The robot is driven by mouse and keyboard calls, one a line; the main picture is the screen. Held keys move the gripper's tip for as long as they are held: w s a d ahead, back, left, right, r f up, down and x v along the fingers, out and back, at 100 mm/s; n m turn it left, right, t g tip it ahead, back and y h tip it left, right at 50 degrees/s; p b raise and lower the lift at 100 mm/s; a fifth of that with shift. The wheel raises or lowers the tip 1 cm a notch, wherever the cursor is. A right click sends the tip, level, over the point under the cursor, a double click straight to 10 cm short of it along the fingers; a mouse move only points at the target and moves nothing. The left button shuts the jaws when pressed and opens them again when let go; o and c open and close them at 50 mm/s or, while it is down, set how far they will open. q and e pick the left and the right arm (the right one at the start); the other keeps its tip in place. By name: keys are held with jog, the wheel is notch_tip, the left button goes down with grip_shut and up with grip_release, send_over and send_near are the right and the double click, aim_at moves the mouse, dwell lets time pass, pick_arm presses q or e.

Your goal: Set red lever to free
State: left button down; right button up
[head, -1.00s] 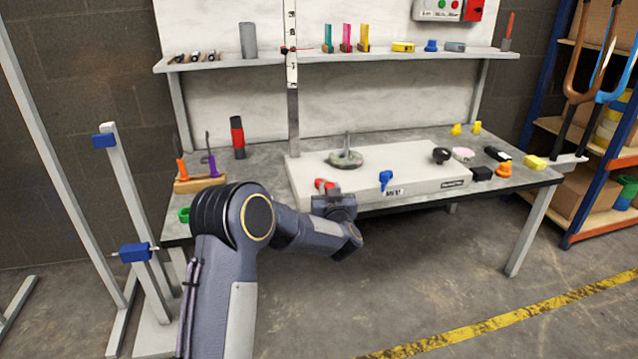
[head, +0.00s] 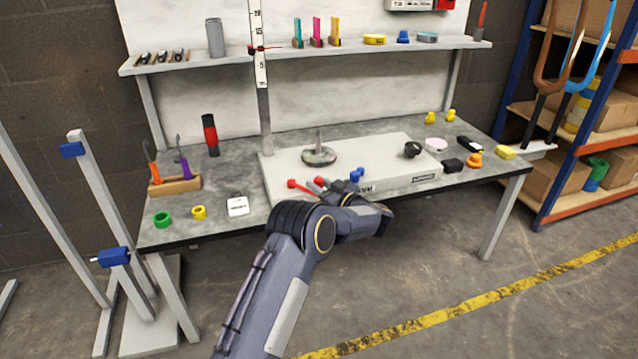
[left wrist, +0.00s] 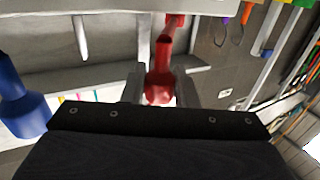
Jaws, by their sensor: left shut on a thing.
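My left gripper (left wrist: 160,82) is at the plate's front edge. In the left wrist view its two grey fingers are shut on the red lever (left wrist: 160,70), one on either side. In the head view my own wrist partly covers the gripper and the lever's right end. I cannot read a position mark for the red lever. My right gripper is not in view.
A blue lever (head: 356,175) is close to the right of my gripper and shows at the left of the left wrist view (left wrist: 22,95). A round disc with an upright pin (head: 319,155) stands on the plate. A white labelled box (head: 238,205) and a green ring (head: 161,219) lie left.

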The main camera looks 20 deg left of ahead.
pick_arm(q)
jog(key=shift+w+r, duration=0.1)
jog(key=c, duration=1.2)
grip_release()
jog(key=shift+o, duration=0.2)
jog(key=p+v, duration=0.1)
jog(key=v, duration=0.6)
jog(key=shift+d, duration=0.4)
